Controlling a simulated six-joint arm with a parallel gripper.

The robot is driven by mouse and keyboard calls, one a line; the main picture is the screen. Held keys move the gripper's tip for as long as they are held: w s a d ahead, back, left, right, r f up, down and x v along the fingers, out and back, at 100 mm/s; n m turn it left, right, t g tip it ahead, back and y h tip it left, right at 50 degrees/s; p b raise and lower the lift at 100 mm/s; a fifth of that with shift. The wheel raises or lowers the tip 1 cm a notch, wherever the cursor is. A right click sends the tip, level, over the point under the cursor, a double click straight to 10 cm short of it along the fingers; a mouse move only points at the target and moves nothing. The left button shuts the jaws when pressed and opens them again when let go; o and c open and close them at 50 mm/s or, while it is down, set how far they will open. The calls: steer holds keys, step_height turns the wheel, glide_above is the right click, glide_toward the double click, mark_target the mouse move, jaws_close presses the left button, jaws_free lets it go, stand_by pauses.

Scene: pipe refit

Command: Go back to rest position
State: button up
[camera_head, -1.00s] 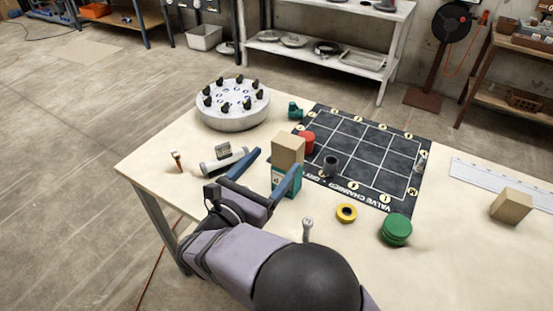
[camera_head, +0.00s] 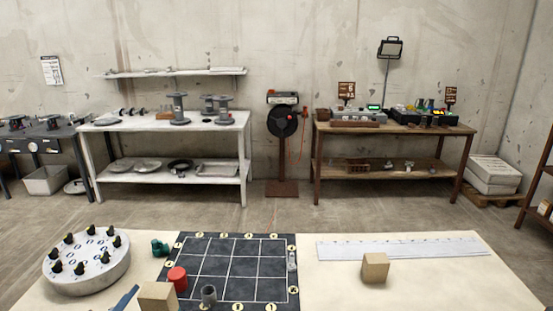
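Only a blue fingertip of my gripper (camera_head: 125,298) shows, at the bottom edge, just left of a wooden block (camera_head: 158,297). The other finger and the rest of the arm are out of view. I cannot tell whether the fingertip touches the block. The block's lower part is cut off by the picture edge.
A black gridded mat (camera_head: 243,262) lies on the table, with a red cylinder (camera_head: 177,278) and a dark grey pipe piece (camera_head: 208,294). A round white knob-studded fixture (camera_head: 87,262), teal fitting (camera_head: 160,247), another wooden block (camera_head: 375,267) and long ruler (camera_head: 400,247) surround it.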

steer(key=w+d+f+m+g+h+p, duration=0.1)
steer(key=w+d+f+m+g+h, duration=0.25)
steer(key=d, duration=0.95)
steer(key=d+m+g+h+p, duration=0.3)
steer(key=d+m, duration=0.4)
steer(key=d, duration=0.6)
steer(key=s+d+f+m+g+y+p, duration=0.2)
steer(key=s+d+m+g+y, duration=0.3)
steer(key=s+d+m, duration=1)
steer(key=s+m+g+p, duration=0.1)
steer(key=m+g, duration=0.2)
steer(key=shift+s+d+y, duration=0.2)
steer(key=shift+d+y, duration=0.1)
steer(key=shift+y, duration=0.05)
